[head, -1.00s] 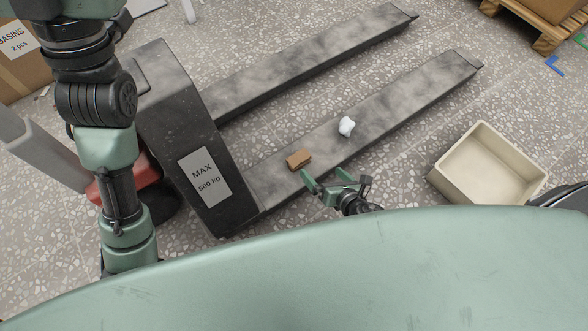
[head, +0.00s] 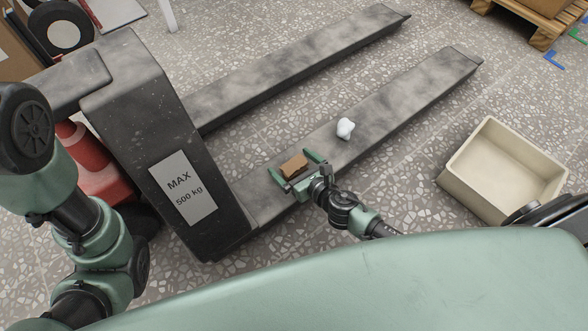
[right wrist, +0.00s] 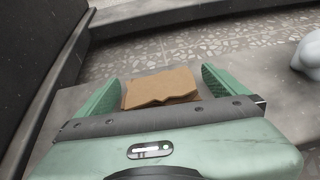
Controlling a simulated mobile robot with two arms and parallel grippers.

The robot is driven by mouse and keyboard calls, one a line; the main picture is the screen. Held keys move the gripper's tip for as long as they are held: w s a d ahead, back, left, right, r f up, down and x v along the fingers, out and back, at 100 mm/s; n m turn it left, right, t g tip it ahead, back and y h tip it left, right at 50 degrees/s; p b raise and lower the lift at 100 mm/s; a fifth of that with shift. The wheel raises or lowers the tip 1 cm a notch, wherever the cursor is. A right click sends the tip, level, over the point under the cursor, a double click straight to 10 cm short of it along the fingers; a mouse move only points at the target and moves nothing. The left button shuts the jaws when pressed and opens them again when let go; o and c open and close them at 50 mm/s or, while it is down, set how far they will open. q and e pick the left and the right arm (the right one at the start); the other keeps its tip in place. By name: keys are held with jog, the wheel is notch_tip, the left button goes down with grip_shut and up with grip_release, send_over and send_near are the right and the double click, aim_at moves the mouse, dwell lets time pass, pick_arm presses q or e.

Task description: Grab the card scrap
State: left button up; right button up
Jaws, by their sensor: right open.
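The card scrap (head: 294,166) is a small brown folded piece lying on the near fork of the pallet truck (head: 262,196), close to the truck's dark body. My right gripper (head: 296,166) is open, with one finger on each side of the scrap. In the right wrist view the card scrap (right wrist: 160,88) lies between the two green fingers (right wrist: 160,85), with a gap visible at the right finger.
A beige open bin (head: 463,178) stands on the speckled floor at the right. The truck's upright body (head: 140,110) rises left of the scrap.

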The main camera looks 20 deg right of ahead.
jog(key=shift+w+f, duration=0.1)
jog(key=shift+w, duration=0.15)
jog(key=c, duration=1.4)
jog(key=shift+o, duration=0.2)
jog(key=shift+r, duration=0.2)
